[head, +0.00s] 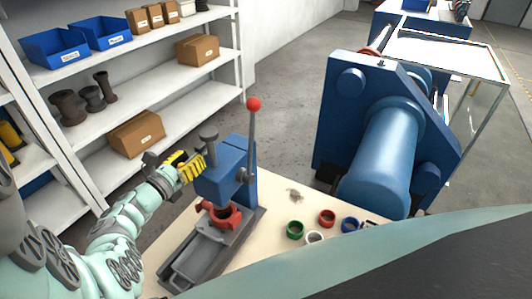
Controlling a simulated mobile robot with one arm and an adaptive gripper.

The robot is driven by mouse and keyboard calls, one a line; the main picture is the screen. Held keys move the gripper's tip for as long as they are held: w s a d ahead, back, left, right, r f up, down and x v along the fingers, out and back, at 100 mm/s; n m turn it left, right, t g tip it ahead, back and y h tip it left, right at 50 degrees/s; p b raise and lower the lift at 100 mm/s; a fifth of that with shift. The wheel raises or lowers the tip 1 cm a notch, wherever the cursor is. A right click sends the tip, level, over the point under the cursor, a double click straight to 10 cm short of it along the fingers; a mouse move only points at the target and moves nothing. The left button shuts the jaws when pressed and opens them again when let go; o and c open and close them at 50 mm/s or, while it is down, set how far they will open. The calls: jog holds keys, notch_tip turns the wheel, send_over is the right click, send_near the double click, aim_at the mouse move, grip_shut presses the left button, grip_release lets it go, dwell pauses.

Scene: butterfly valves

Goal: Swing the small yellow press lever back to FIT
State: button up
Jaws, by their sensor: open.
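The blue press (228,170) stands on the bench with a grey base and a tall grey handle with a red ball (254,104). A red ring-shaped part (222,215) sits under its head. My gripper (190,163) is at the left side of the press head, just beside the grey knob on top. Its ribbed yellow fingers look close together and I see nothing held in them. I cannot make out the small yellow lever apart from these yellow fingers, nor a FIT marking. I cannot tell whether the fingers touch the press.
Green (295,230), red (327,218) and blue (349,225) rings lie on the bench (265,250) right of the press. A large blue machine (375,150) stands behind right. A white shelf (130,75) with bins and boxes is at the back left.

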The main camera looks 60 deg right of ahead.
jog(key=shift+s, duration=0.1)
grip_shut()
dwell(0.3)
